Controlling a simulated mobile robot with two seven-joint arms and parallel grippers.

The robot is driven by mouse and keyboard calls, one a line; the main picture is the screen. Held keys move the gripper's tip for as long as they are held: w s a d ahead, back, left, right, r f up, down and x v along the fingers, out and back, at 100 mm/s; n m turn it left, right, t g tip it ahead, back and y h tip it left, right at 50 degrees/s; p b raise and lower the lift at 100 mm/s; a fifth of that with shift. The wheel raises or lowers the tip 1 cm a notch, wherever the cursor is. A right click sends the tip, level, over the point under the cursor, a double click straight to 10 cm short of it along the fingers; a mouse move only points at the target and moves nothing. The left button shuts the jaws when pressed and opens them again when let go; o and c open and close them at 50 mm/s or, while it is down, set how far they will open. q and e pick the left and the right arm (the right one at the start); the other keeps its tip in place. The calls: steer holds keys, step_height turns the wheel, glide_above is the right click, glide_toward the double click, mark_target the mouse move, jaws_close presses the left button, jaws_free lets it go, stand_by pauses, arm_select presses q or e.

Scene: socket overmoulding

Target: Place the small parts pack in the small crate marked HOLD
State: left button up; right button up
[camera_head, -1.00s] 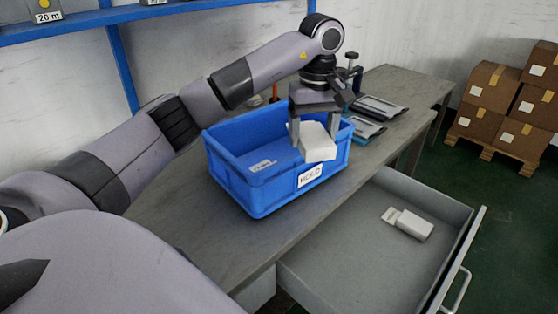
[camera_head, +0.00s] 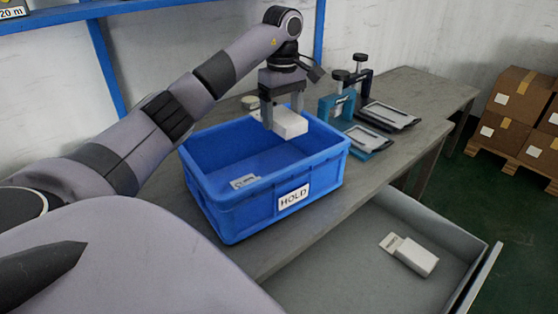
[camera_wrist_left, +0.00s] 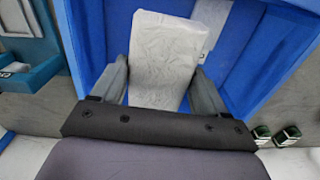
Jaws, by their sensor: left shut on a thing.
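The small parts pack (camera_head: 288,122) is a white block held by my left gripper (camera_head: 282,118). It hangs above the far part of the blue crate marked HOLD (camera_head: 265,208). In the left wrist view the white pack (camera_wrist_left: 163,60) sits between the two fingers of my left gripper (camera_wrist_left: 160,85), with the blue crate (camera_wrist_left: 258,60) below it. A flat label-like piece (camera_head: 243,181) lies inside the crate, which otherwise looks empty where I see in. My right gripper is not in view.
An open grey drawer (camera_head: 345,270) sits below the bench (camera_head: 375,180), with another white pack (camera_head: 409,255) in it. Clamp fixtures with flat plates (camera_head: 390,115) stand right of the crate. Cardboard boxes (camera_head: 515,110) are stacked at the far right.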

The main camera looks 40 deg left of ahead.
arm_select(q)
step_height(320, 180, down, 11)
steer(key=shift+f, duration=0.2)
steer(key=shift+f+b, duration=0.3)
steer(key=shift+f, duration=2)
steer(key=shift+f, duration=0.15)
steer(key=o, duration=0.7)
steer(key=shift+o, duration=0.4)
steer(key=shift+r, duration=0.3)
step_height(320, 180, up, 12)
steer(key=shift+f, duration=0.15)
